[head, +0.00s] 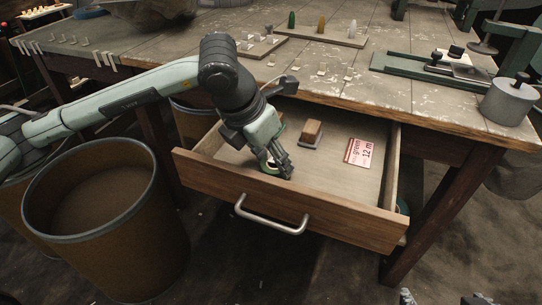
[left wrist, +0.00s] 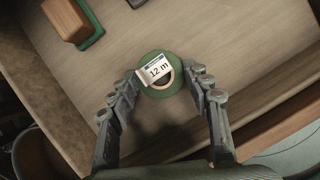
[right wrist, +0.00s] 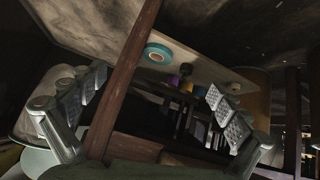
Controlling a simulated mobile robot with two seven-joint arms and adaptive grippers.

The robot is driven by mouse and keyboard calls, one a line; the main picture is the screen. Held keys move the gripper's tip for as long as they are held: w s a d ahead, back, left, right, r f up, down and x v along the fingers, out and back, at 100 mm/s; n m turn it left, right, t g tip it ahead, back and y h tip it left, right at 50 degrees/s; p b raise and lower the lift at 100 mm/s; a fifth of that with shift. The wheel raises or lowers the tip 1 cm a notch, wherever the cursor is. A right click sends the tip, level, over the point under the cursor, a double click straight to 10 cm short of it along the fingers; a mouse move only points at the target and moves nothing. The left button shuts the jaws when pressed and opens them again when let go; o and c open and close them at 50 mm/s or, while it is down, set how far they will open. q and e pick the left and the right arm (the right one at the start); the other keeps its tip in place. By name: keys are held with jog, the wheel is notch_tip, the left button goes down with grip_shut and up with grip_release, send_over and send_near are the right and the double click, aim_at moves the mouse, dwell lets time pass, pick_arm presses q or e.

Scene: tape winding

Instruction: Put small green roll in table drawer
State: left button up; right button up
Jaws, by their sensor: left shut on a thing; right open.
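The small green roll (left wrist: 149,90), with a "12 m" label, is between the fingers of my left gripper (left wrist: 160,92) in the left wrist view. In the head view my left gripper (head: 280,168) reaches down into the open table drawer (head: 325,185), with the roll (head: 268,168) low at its fingertips. I cannot tell whether the roll touches the drawer bottom. The drawer is pulled out and its front has a metal handle (head: 270,222). My right gripper (right wrist: 152,105) is open and empty; its fingertips show at the bottom edge of the head view (head: 443,299).
A large bin (head: 95,190) stands left. The workbench (head: 340,75) is above and behind. A teal roll (right wrist: 157,52) appears in the right wrist view.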

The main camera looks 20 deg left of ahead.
pick_arm(q)
jog(key=shift+f, duration=0.1)
pick_arm(e)
jog(key=shift+w+a+r, duration=0.1)
jog(key=shift+w+a, duration=0.15)
pick_arm(q)
jog(key=o, duration=1)
jog(key=shift+o, duration=0.2)
pick_arm(e)
jog(key=shift+w+a+r+t, duration=0.45)
jog(key=shift+a+t, duration=0.05)
jog(key=shift+a, duration=0.05)
jog(key=shift+s+d, duration=0.1)
pick_arm(q)
jog(key=shift+s+a+r, duration=0.1)
jog(key=shift+r, duration=0.5)
jog(key=p+v, duration=0.1)
jog(key=v, duration=1)
pick_arm(e)
jog(key=s+d+f+g+h, duration=0.1)
jog(key=s+d+f+g, duration=0.2)
jog(key=s+d, duration=0.2)
jog(key=shift+s+f+m+g, duration=0.2)
jog(key=shift+s+m+g, duration=0.1)
jog(key=shift+s+g, duration=0.1)
